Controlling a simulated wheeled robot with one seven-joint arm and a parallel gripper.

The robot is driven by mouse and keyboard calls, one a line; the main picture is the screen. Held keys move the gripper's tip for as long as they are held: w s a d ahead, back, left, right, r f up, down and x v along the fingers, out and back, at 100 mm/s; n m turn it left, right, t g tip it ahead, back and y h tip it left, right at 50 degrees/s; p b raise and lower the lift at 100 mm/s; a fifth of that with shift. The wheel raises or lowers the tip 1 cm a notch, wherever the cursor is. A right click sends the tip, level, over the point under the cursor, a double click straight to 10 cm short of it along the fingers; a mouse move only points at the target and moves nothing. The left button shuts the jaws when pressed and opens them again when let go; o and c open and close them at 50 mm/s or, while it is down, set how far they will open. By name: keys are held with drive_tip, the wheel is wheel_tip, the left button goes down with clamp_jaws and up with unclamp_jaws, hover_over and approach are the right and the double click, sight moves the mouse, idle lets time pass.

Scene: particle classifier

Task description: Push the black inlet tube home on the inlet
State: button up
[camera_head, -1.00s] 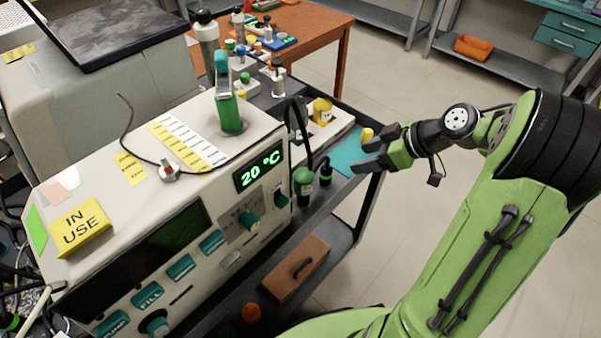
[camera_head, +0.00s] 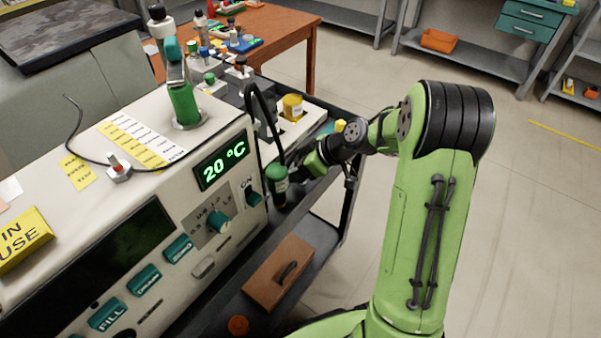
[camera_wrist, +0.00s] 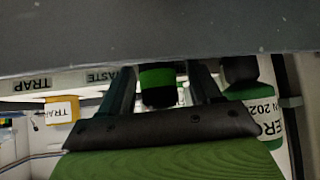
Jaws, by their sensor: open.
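In the wrist view my gripper (camera_wrist: 163,78) is open, with a black cylinder with a green band (camera_wrist: 157,84) between the fingers. I cannot tell whether the fingers touch it.
The white machine (camera_head: 130,115) with a 20 °C display fills the left. A brown case (camera_head: 278,272) lies on the cart's lower shelf. Open floor lies to the right.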

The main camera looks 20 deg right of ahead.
drive_tip(key=shift+r, duration=0.2)
drive_tip(key=c, duration=1.1)
